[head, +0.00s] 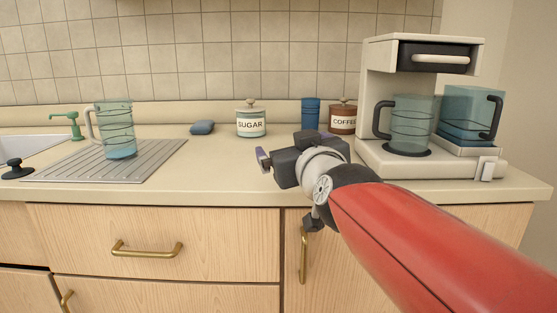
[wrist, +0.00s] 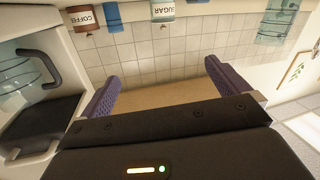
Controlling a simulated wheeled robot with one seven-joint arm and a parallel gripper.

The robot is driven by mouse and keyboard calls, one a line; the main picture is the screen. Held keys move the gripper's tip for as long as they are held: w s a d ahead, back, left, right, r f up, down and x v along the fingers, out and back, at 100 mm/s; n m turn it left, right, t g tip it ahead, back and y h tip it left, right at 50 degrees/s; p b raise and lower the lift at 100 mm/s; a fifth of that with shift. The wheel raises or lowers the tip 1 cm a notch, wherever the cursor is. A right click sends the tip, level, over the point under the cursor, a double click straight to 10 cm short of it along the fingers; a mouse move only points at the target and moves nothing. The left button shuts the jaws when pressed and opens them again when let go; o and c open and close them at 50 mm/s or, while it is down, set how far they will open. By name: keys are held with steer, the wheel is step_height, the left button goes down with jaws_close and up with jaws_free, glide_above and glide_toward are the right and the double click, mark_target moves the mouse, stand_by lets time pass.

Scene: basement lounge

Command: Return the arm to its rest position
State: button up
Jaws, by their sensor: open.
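My gripper (head: 264,160) is over the front part of the counter in the head view, in front of the sugar jar and left of the coffee maker. The red arm reaches in from the lower right. In the wrist view, where the scene looks upside down, the two purple fingers of my gripper (wrist: 160,82) are spread apart. Nothing is held between them.
The coffee maker (head: 378,75) holds a glass jug (head: 411,122) close right of my gripper. The sugar jar (head: 251,121), coffee jar (head: 343,117), blue cup (head: 310,112) and blue sponge (head: 202,127) stand behind. A measuring jug (head: 118,130) stands on the drainboard (head: 60,172).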

steer(key=s+d+f+m+g+h, duration=0.1)
steer(key=s+d+f+g, duration=0.2)
steer(key=s+f, duration=0.4)
steer(key=s+d+f+m+g+h, duration=0.1)
steer(key=s+d+f+m+g, duration=0.1)
steer(key=s+d+f+g, duration=0.2)
steer(key=s+d+f+m+g+h, duration=0.1)
steer(key=s+d+f+g, duration=0.3)
steer(key=s+f, duration=0.6)
step_height(320, 180, down, 6)
steer(key=shift+s+d+f+m+h, duration=0.1)
steer(key=shift+s+d+m+h, duration=0.2)
steer(key=shift+d+h, duration=0.4)
steer(key=shift+w, duration=0.1)
